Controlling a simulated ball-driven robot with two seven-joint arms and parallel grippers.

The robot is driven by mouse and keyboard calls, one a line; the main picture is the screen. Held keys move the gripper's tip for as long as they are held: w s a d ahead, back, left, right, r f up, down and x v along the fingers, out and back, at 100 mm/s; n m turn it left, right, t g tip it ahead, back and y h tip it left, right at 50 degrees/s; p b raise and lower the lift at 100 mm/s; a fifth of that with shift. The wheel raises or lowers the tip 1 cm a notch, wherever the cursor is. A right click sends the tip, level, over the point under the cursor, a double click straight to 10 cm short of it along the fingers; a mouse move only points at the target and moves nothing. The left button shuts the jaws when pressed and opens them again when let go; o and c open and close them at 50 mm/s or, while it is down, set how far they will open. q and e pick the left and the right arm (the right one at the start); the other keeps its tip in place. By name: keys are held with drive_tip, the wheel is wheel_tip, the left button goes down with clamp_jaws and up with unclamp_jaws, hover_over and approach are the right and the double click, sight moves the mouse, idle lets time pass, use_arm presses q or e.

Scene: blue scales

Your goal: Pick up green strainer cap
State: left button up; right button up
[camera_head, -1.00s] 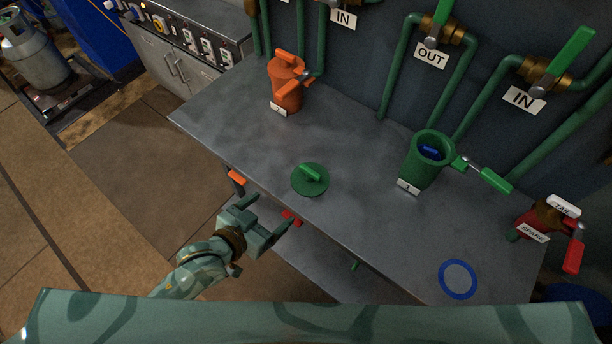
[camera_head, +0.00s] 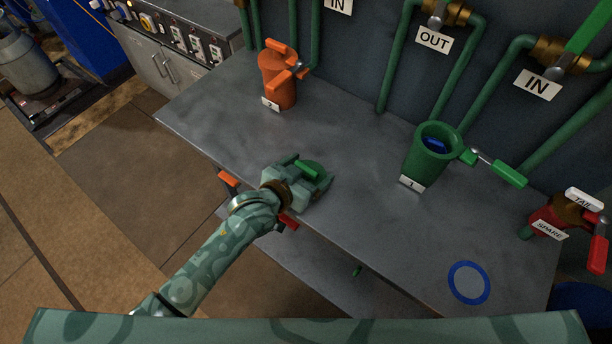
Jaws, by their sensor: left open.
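The green strainer cap (camera_head: 308,169) lies on the grey metal table, a round disc with a raised handle on top. My left gripper (camera_head: 312,178) is over the table at the cap, its fingers open on either side of the handle. The gripper hides much of the disc, and I cannot tell whether the fingers touch the handle. The green strainer body (camera_head: 427,160), marked 1, stands uncapped to the right with something blue inside. My right gripper is not in view.
The orange strainer (camera_head: 278,80), marked 2, stands at the back left of the table (camera_head: 360,230). A blue ring (camera_head: 469,283) lies at the front right. Green pipes and valves line the back wall.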

use_arm(q)
drive_tip(key=shift+w+d+f, duration=0.25)
drive_tip(key=shift+w, duration=0.2)
drive_tip(key=shift+s+r, duration=0.1)
drive_tip(key=shift+c, duration=0.6)
drive_tip(key=c, duration=1.3)
drive_tip(key=shift+o, duration=0.2)
